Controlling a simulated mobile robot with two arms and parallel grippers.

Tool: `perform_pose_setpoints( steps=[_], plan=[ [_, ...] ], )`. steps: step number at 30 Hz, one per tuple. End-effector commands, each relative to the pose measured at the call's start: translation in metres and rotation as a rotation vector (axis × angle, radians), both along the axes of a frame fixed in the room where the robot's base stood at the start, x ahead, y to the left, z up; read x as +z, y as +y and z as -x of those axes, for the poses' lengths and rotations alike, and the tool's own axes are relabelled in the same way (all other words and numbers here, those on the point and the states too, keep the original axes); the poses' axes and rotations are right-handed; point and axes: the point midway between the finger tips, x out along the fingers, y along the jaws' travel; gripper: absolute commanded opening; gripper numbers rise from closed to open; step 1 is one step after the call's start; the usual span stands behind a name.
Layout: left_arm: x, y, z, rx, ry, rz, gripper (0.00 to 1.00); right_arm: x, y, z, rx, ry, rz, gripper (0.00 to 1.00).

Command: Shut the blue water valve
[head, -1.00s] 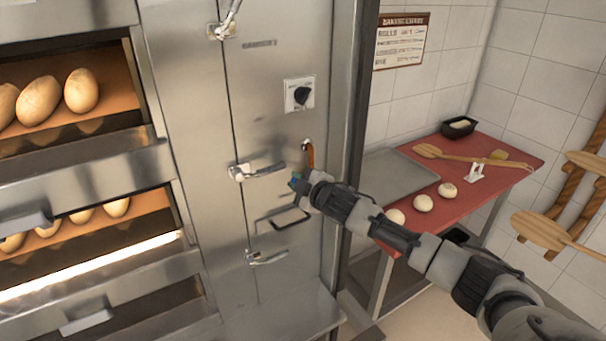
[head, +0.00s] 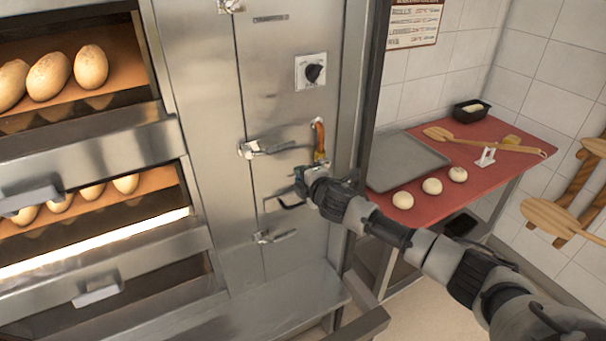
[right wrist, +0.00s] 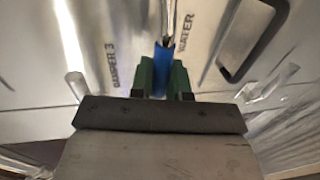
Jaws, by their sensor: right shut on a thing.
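The blue water valve lever (right wrist: 164,56) shows in the right wrist view between the green fingers of my right gripper (right wrist: 164,78). The gripper is shut on it. The word WATER is printed on the steel panel to the right of the lever. In the head view my right gripper (head: 303,182) is at the oven's steel front, just below a copper pipe (head: 319,138) with a brass-coloured lower end. There the lever is mostly hidden by the gripper. My left gripper is in neither view.
A door handle (head: 268,148) is left of the pipe, with a black loop handle (head: 287,203) and a lower latch (head: 273,237) nearby. A black knob (head: 314,73) is above. Loaves sit in open decks at left. A red-topped table (head: 490,190) stands at right.

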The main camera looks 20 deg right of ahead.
Motion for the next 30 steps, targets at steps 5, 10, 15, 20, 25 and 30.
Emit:
perform_pose_setpoints(
  steps=[5, 10, 15, 20, 25, 30],
  plan=[
    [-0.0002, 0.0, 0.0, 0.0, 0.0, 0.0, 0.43, -0.002, 0.0002, 0.0004, 0.0, 0.001, 0.012, 0.0],
    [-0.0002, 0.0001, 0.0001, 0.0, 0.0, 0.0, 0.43, -0.0023, -0.0001, 0.0004, 0.0, 0.002, 0.012, 0.0],
    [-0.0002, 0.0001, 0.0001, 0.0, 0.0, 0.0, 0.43, -0.0024, -0.0002, 0.0005, 0.0, 0.002, 0.012, 0.32],
    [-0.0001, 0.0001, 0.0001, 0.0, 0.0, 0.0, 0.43, -0.0017, -0.0001, 0.0003, 0.0, 0.001, 0.01, 0.41],
    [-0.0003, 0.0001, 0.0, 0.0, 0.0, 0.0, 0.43, -0.0013, -0.0003, 0.0006, 0.0, 0.0, 0.009, 0.41],
    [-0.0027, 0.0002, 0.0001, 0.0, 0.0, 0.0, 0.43, -0.0007, -0.0017, 0.01, 0.0, 0.001, 0.009, 0.41]
  ],
)
